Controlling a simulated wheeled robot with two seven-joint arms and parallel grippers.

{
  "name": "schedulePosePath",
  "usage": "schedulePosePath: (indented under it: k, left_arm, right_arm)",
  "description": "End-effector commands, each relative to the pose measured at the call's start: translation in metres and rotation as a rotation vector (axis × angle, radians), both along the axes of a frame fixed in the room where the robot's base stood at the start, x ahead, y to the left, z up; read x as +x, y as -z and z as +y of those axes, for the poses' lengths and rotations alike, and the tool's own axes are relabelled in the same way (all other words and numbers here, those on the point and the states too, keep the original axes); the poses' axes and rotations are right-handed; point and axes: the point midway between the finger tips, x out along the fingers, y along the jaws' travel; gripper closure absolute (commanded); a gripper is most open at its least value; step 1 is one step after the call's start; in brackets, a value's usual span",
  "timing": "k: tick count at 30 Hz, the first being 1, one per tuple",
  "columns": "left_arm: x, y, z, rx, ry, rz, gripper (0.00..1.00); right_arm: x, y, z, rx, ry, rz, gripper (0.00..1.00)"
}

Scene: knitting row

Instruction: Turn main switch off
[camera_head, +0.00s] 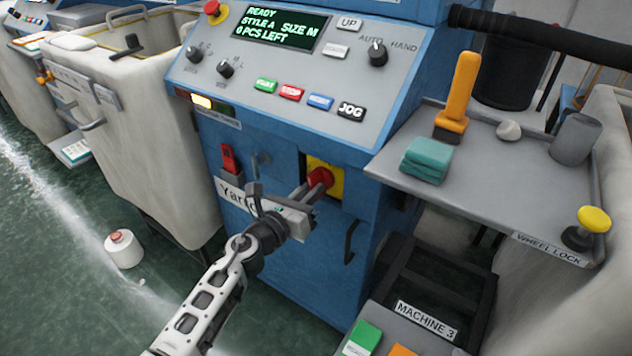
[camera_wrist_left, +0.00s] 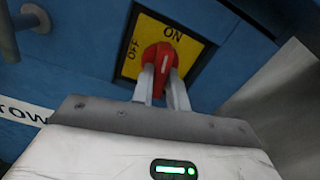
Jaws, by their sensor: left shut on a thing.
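The main switch is a red rotary knob (camera_head: 321,178) on a yellow plate (camera_head: 337,183), set in the blue front of the machine below the control panel. In the left wrist view the red knob (camera_wrist_left: 160,62) stands roughly upright, pointing toward the ON mark at the top of the yellow plate (camera_wrist_left: 191,49). OFF is marked at the plate's left. My left gripper (camera_head: 311,189) reaches the switch from below left. My right gripper is not in view.
The control panel (camera_head: 225,85) with a lit display, buttons and knobs is above the switch. A grey shelf (camera_head: 480,150) with a yellow tool, teal cloths and a wheel lock is at right. A dark handle (camera_head: 352,240) sits below right of the switch.

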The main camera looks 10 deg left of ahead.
Motion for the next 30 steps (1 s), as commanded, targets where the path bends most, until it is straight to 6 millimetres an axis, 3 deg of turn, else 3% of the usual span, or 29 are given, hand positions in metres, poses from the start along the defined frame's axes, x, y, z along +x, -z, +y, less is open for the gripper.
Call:
schedulePosePath:
  k: [6, 16, 24, 30]
  left_arm:
    - [0.000, 0.000, 0.000, -0.171, 0.000, 0.063, 1.00]
    - [0.000, 0.000, 0.000, -0.206, 0.000, 0.076, 1.00]
    - [0.000, -0.001, 0.000, -0.480, 0.000, 0.176, 1.00]
    - [0.000, 0.001, 0.000, -0.540, -0.001, 0.197, 1.00]
  right_arm:
    - [0.000, -0.005, 0.000, -0.001, 0.000, 0.002, 0.64]
    - [-0.001, -0.005, 0.000, -0.001, 0.000, 0.006, 0.64]
    - [-0.001, -0.014, 0.000, -0.002, -0.001, 0.007, 0.64]
    - [-0.001, -0.015, 0.000, -0.002, -0.001, 0.006, 0.64]
